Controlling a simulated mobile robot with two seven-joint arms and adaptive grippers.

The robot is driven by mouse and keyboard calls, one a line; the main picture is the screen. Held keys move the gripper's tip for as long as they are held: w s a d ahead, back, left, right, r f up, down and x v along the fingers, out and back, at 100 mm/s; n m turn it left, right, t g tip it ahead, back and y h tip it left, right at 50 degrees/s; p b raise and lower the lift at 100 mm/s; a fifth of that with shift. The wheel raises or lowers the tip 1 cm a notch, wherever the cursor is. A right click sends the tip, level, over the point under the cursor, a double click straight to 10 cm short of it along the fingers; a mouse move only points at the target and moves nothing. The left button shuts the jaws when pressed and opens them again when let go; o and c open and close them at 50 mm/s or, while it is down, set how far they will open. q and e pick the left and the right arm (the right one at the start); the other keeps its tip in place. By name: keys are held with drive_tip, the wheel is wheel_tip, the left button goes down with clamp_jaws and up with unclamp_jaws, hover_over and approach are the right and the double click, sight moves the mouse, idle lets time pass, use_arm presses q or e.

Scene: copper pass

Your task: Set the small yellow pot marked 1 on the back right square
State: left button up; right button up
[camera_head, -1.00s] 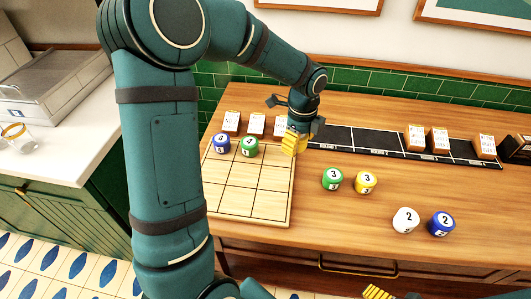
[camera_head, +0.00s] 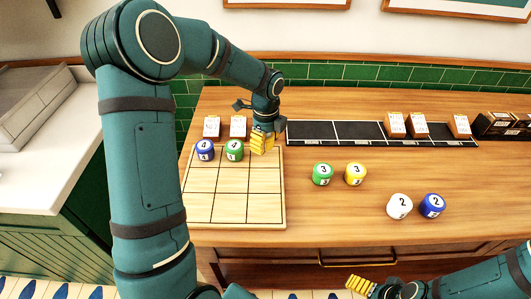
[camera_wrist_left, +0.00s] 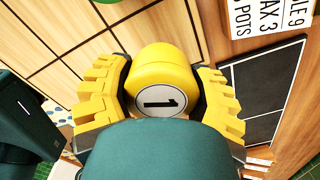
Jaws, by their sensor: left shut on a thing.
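The small yellow pot marked 1 (camera_wrist_left: 165,75) sits between the yellow fingers of my left gripper (camera_wrist_left: 163,92) in the left wrist view. In the head view my left gripper (camera_head: 263,142) is at the back right square of the wooden grid board (camera_head: 235,209), and its fingers hide the pot. I cannot tell whether the pot touches the board. A blue pot marked 4 (camera_head: 204,151) stands on the back left square and a green pot marked 4 (camera_head: 234,150) on the back middle square. My right gripper (camera_head: 362,286) shows at the bottom edge, away from the board.
Green (camera_head: 322,174) and yellow (camera_head: 355,174) pots marked 3 and white (camera_head: 399,206) and blue (camera_head: 431,206) pots marked 2 stand right of the board. A black strip (camera_head: 357,132) and several cards (camera_head: 395,124) are behind. The board's front rows are empty.

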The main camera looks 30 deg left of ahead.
sight(266, 157)
use_arm(q)
drive_tip(key=shift+f+b, duration=0.4)
drive_tip(key=shift+f, duration=1.8)
drive_tip(key=shift+f, duration=0.1)
drive_tip(key=o, duration=1.3)
drive_tip(key=shift+o, duration=0.2)
wheel_tip(266, 157, up, 12)
drive_tip(key=shift+r+p, duration=0.15)
drive_tip(key=shift+p, duration=1.05)
